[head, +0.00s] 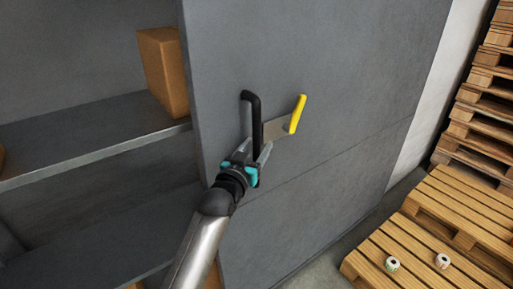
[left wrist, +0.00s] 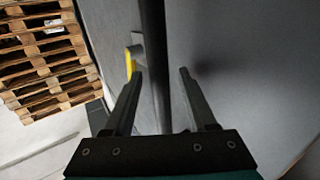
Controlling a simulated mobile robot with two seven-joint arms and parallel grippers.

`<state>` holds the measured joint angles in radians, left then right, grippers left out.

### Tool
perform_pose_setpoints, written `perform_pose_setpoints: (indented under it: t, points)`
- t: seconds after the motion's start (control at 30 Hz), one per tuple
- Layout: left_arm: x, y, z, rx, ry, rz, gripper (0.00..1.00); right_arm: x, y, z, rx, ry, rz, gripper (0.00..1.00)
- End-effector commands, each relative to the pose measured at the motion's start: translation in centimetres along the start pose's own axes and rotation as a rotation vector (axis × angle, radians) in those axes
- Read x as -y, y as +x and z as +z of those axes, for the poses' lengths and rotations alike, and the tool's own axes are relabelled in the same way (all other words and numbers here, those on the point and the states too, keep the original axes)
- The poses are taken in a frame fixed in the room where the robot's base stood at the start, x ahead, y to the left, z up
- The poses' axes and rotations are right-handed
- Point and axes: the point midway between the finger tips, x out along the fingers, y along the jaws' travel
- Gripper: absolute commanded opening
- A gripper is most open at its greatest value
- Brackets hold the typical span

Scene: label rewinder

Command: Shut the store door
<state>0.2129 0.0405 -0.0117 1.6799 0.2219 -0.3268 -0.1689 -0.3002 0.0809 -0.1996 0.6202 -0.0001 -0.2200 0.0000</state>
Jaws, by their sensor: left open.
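The store door (head: 330,60) is a large grey panel in the head view. To its left the store stands open, with its shelves showing. A black bar handle (head: 250,105) stands upright on the door; it also shows in the left wrist view (left wrist: 153,40). To its right is a yellow-gripped lever (head: 298,114) on a metal plate. My left gripper (head: 262,152) is open at the lower part of the handle. In the left wrist view the bar passes between the two open fingers (left wrist: 160,73), nearer the left one; I cannot tell whether they touch.
A cardboard box (head: 164,72) stands on the grey shelf (head: 90,148) close to the door's left edge. Wooden pallets (head: 440,225) lie at the right, with two small rolls (head: 442,261) on the front one. A strip of floor is clear beside the door.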

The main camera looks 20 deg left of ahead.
Motion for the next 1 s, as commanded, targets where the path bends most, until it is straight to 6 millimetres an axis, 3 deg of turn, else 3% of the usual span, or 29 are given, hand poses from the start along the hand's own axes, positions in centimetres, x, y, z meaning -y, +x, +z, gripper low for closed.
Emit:
perform_pose_setpoints:
  t: [0.17,0.67,1.0]
  points:
    - [-0.01,0.00,-0.03,0.000,0.000,0.000,0.57,0.00,-0.01,-0.07,-0.001,0.000,0.000,0.00]
    - [0.01,-0.03,-0.02,0.000,-0.001,0.000,0.01,0.02,-0.01,-0.11,-0.002,0.000,0.000,0.00]
    - [0.01,-0.03,-0.01,0.000,0.000,0.000,0.00,0.03,0.00,-0.10,-0.002,0.000,0.000,0.00]
